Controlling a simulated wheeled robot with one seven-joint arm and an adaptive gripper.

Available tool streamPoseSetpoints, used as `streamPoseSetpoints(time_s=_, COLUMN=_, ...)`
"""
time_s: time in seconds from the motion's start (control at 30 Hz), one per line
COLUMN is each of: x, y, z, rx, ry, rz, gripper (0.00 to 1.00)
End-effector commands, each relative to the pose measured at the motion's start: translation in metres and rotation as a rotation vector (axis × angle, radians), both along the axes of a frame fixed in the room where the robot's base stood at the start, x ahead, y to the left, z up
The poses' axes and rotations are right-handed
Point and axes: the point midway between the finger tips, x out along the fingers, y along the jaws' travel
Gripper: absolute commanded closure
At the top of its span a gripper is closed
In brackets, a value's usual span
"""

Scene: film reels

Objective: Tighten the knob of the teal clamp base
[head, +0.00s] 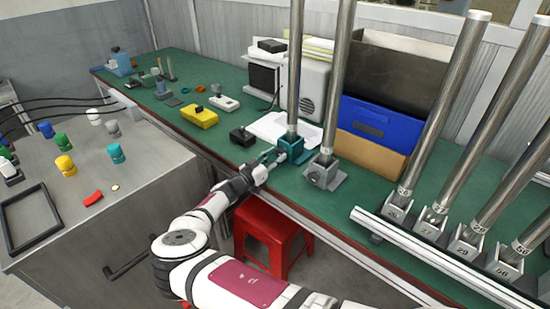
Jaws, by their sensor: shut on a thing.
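The teal clamp base (291,150) stands on the green bench top near its front edge, with a tall metal post (295,70) upright in it. My gripper (268,160) reaches in from the lower left and is shut at the left side of the teal base, where its knob appears to be. The knob itself is hidden by the fingers, and the picture is too small to show how far it is turned.
A grey clamp base (323,174) with its own tall post stands close on the right. A black box (242,136) and white paper (272,128) lie behind my gripper. Several posts stand along a rail (420,255) at right. A red stool (266,232) is below the bench edge.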

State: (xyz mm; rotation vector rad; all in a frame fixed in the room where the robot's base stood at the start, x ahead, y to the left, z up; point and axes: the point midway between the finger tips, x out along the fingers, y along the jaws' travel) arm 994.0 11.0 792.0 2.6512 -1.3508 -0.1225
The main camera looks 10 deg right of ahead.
Motion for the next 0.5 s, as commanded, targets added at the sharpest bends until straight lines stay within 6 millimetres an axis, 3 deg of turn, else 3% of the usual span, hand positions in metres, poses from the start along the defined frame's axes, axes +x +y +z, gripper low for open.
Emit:
streamPoseSetpoints(time_s=0.3, x=-0.0009, y=-0.0012, z=-0.0028, rx=0.005, ry=0.001, rz=-0.002, gripper=0.96)
streamPoseSetpoints(time_s=0.33, x=-0.0009, y=-0.0012, z=-0.0028, rx=0.005, ry=0.001, rz=-0.002, gripper=0.64)
streamPoseSetpoints(time_s=0.4, x=-0.0009, y=-0.0010, z=-0.0027, rx=0.005, ry=0.001, rz=-0.002, gripper=0.48)
streamPoseSetpoints(time_s=0.5, x=-0.0006, y=-0.0007, z=-0.0019, rx=0.003, ry=0.000, rz=-0.002, gripper=0.48)
